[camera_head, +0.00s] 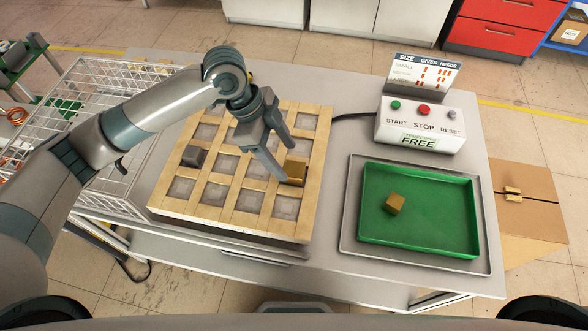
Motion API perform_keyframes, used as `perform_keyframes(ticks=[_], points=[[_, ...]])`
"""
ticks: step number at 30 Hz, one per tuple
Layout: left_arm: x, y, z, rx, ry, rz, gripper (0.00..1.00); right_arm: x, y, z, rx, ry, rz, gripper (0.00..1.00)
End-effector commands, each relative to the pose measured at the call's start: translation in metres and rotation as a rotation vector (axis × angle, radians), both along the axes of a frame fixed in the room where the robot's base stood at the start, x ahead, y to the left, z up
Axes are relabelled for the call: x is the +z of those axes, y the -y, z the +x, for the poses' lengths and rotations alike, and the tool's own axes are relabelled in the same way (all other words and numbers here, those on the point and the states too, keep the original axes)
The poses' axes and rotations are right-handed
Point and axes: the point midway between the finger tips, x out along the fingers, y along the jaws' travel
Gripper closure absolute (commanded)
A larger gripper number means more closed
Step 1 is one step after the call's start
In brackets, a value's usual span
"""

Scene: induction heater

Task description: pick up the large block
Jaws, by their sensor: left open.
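My left gripper (287,158) comes in from the left over the wooden grid board (235,221) and points down. Its fingers are apart. A large gold block (296,171) sits in the right part of the board, right by the fingertips; one finger partly covers it. I cannot tell whether the fingers touch it. A dark grey block (194,156) sits in a cell at the board's left side. A smaller gold block (395,203) lies in the green tray (440,247) on the right. My right gripper is not in view.
A control box (420,125) with START, STOP and RESET buttons stands behind the green tray, with a size sign (424,71) above it. A wire rack (107,148) stands left of the board. A cardboard box (530,200) is beyond the table's right edge.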

Motion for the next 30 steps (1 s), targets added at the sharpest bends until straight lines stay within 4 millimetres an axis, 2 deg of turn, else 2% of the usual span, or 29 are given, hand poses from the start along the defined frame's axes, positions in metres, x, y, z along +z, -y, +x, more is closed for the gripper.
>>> perform_keyframes(ticks=[11, 18, 22, 30], points=[[-0.003, 0.002, 0.000, 0.001, -0.001, 0.000, 0.39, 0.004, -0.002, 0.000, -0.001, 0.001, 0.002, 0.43], [-0.027, 0.012, 0.002, 0.002, -0.004, 0.001, 0.39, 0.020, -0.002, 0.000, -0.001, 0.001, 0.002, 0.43], [-0.042, 0.017, 0.002, 0.001, -0.001, -0.001, 0.39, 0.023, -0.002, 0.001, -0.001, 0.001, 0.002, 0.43], [-0.049, 0.019, 0.001, 0.000, 0.001, 0.001, 0.39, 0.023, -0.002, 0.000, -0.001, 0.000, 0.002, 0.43]])
